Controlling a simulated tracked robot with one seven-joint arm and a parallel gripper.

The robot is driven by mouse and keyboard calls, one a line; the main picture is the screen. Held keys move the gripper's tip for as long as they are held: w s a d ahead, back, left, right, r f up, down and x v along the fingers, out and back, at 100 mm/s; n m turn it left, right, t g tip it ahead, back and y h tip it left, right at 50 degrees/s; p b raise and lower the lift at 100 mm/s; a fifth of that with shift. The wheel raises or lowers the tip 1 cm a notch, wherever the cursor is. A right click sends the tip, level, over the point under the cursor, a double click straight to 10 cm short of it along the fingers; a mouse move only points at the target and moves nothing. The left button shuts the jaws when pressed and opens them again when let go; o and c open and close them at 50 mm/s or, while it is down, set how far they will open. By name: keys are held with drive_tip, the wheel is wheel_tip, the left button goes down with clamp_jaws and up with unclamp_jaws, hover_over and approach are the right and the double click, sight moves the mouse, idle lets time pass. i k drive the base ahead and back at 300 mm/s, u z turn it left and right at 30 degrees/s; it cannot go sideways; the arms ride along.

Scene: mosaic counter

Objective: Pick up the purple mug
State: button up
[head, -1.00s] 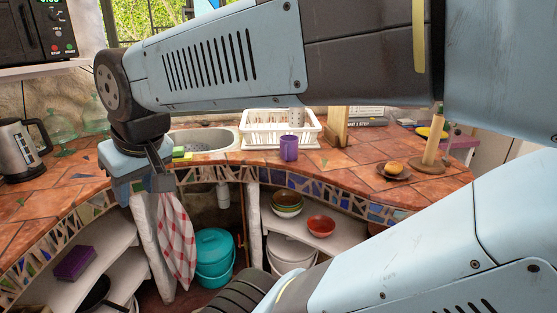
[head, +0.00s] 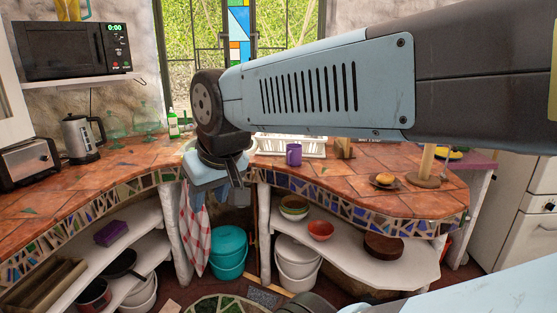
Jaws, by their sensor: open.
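The purple mug (head: 294,154) stands upright on the tiled counter (head: 330,178), in front of the white dish rack (head: 312,146). Its handle shows on the right side. My gripper (head: 232,197) hangs at the counter's front edge, to the left of the mug and lower in the picture. Its jaws are open and empty, apart from the mug. My arm reaches in from the right and passes above the mug in the picture, hiding part of the rack and the sink area.
A bun on a small plate (head: 382,185) and a wooden paper-towel stand (head: 426,180) are on the counter at right. A kettle (head: 82,138) and a toaster (head: 28,162) stand at left. Bowls (head: 294,207) sit on the shelf below. The counter right of the mug has bare tiles.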

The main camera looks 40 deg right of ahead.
sight(294, 151)
drive_tip(key=z, duration=0.85)
drive_tip(key=i, duration=1)
